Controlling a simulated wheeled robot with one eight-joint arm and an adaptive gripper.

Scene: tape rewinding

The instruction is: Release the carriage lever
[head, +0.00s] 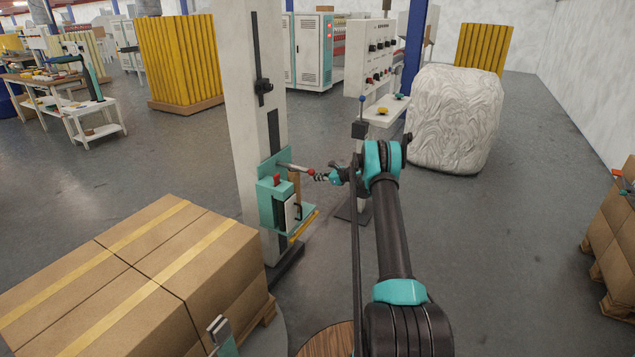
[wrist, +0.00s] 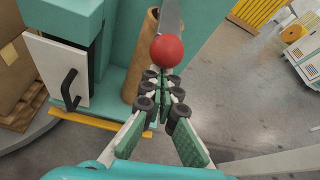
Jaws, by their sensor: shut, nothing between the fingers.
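The teal carriage (head: 268,205) sits on the tall white column. Its lever is a grey bar ending in a red ball knob (head: 310,172), sticking out to the right in the head view. In the wrist view the red knob (wrist: 167,50) is right ahead of my fingertips, with the grey bar (wrist: 170,17) behind it. My gripper (head: 321,177) is shut and empty, just right of the knob. In the wrist view the fingertips of my gripper (wrist: 162,84) meet just below the knob. I cannot tell whether they touch it.
A brown tube (wrist: 142,55) stands beside the carriage, under the lever. A white door with a black handle (wrist: 70,90) is on the carriage's front. Stacked cartons (head: 150,270) are at the lower left. A wrapped white bale (head: 455,120) stands behind my arm.

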